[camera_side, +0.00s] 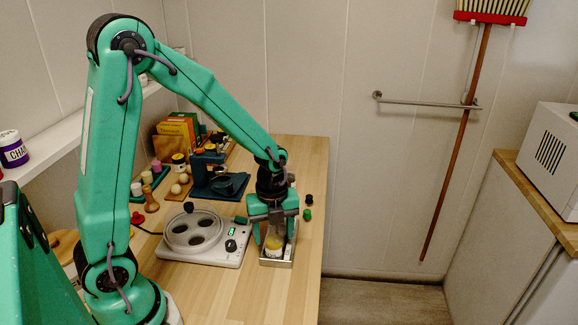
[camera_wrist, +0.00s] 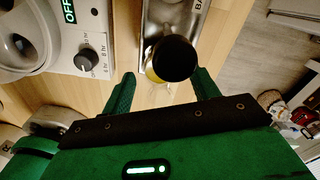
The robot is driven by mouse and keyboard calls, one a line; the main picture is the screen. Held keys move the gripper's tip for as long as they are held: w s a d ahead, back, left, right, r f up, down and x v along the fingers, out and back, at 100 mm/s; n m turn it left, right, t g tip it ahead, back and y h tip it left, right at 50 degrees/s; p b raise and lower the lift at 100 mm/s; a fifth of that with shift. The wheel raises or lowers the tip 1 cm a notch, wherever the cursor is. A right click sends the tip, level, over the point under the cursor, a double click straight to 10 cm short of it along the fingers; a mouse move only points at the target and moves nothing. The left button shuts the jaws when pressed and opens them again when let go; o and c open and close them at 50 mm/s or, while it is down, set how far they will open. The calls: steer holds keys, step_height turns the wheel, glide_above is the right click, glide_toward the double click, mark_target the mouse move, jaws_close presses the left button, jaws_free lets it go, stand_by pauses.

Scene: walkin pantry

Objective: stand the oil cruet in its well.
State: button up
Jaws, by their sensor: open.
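The oil cruet (camera_side: 273,243) shows yellow low between my fingers in the side view. In the wrist view the cruet (camera_wrist: 172,58) shows a round dark top with a little yellow at its lower left. It stands at the near end of a shallow metal tray (camera_wrist: 152,12); the tray (camera_side: 276,263) is at the table's right side. My gripper (camera_side: 274,234) points down over the cruet. In the wrist view my gripper (camera_wrist: 166,77) is open, with one finger on each side of the cruet and gaps showing. The cruet's base and any well under it are hidden.
A white appliance (camera_side: 222,255) with round openings and a knob stands left of the tray. It reads OFF in the wrist view (camera_wrist: 98,20). Small dark and green items (camera_side: 307,214) stand beyond the tray. A dark machine (camera_side: 207,165) and boxes stand farther back. The table's right edge is close.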

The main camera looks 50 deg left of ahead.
step_height(320, 180, up, 11)
steer(key=shift+r, duration=0.2)
stand_by(0.4)
stand_by(0.5)
steer(key=s+r+n+t, duration=0.2)
steer(key=s+n, duration=0.4)
steer(key=n, duration=0.5)
steer(key=s+d+r+n+t, duration=0.1)
steer(key=s+r+n+t, duration=0.2)
steer(key=n, duration=0.8)
step_height(320, 180, up, 2)
steer(key=s, duration=0.2)
steer(key=shift+s+d+r+t, duration=0.2)
steer(key=shift+s+t, duration=0.1)
steer(key=shift+s, duration=0.1)
